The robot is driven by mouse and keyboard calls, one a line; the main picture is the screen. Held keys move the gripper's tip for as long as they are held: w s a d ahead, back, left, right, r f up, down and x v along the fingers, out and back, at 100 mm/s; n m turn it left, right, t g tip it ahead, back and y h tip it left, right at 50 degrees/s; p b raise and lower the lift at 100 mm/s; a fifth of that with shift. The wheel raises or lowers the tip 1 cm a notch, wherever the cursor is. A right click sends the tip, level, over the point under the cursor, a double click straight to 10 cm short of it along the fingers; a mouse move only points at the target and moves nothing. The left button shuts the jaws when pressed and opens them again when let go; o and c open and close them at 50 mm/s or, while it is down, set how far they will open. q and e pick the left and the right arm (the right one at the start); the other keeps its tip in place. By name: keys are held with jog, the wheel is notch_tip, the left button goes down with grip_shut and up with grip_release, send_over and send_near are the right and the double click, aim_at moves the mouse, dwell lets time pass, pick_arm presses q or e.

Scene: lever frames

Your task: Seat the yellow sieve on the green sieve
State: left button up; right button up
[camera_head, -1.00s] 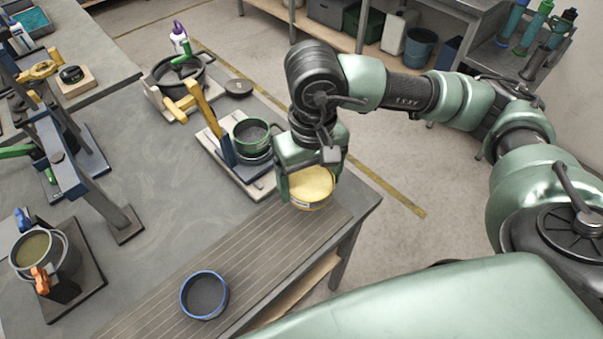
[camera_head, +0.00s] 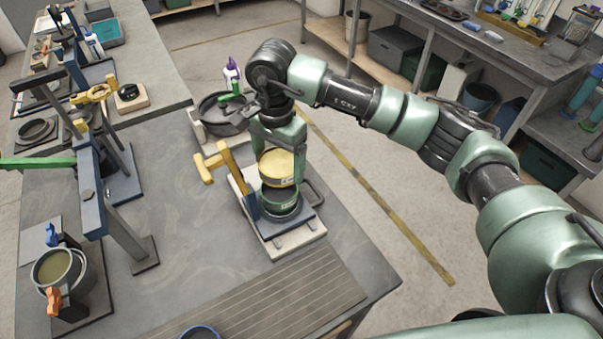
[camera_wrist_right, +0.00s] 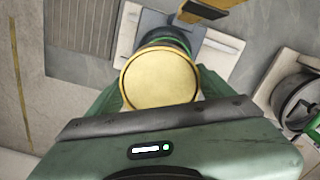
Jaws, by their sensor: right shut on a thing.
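The yellow sieve (camera_head: 277,170) is between the fingers of my right gripper (camera_head: 278,155), which is shut on it. In the right wrist view, the yellow sieve (camera_wrist_right: 160,78) fills the middle, with a green finger on each side. The green sieve (camera_head: 280,198) stands on a dark base on the pale board, directly below the yellow one in the head view. In the wrist view, a bit of the green sieve (camera_wrist_right: 187,43) shows beyond the yellow rim. I cannot tell whether the two sieves touch. My left gripper is not in view.
A yellow-handled lever (camera_head: 227,160) on a blue post stands close left of the sieves. A black pan (camera_head: 222,115) is behind. A blue-rimmed sieve (camera_head: 200,333) is at the bottom edge.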

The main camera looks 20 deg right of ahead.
aim_at(277, 170)
jog(key=shift+w+a+m, duration=0.15)
jog(key=shift+w+m, duration=0.35)
jog(key=shift+w, duration=0.1)
jog(key=shift+s+f+b, duration=0.1)
jog(key=shift+f+b, duration=0.2)
jog(key=shift+f, duration=0.55)
notch_tip(277, 170, down, 4)
jog(key=b, duration=0.4)
jog(key=shift+f, duration=0.25)
jog(key=shift+f+b, duration=0.35)
jog(key=shift+b, duration=0.2)
jog(key=o, duration=1.5)
jog(key=shift+c, duration=0.2)
jog(key=shift+r, duration=0.1)
notch_tip(277, 170, up, 6)
jog(key=shift+r+b, duration=0.1)
jog(key=shift+b, duration=0.95)
jog(key=shift+r, duration=0.7)
